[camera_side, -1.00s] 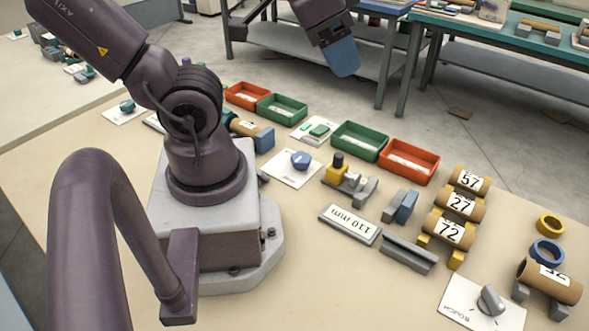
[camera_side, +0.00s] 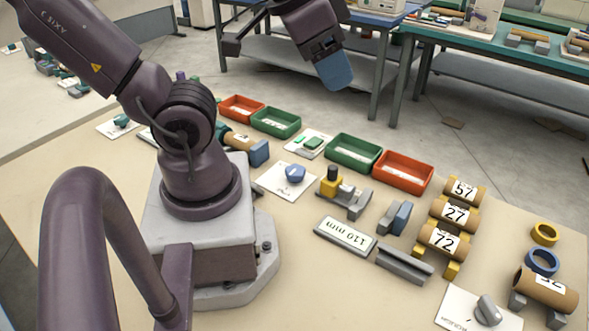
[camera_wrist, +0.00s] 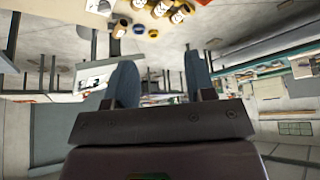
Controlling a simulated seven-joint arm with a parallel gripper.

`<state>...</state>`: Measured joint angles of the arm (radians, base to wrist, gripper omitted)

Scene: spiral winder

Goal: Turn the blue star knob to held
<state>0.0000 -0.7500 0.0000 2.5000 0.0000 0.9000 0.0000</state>
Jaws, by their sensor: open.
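The blue star knob (camera_side: 295,173) sits on a white card (camera_side: 277,187) on the bench, to the right of my arm's base in the side view. Its markings are too small to read. My gripper (camera_side: 336,72) is raised high, behind and above the knob in the picture, well apart from it. The wrist view shows its two blue fingers (camera_wrist: 162,85) spread with nothing between them. The knob does not show clearly in the wrist view.
Green (camera_side: 353,152) and red (camera_side: 402,173) trays line the bench's far edge. Numbered tubes (camera_side: 440,238) and a grey knob (camera_side: 488,310) are at right.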

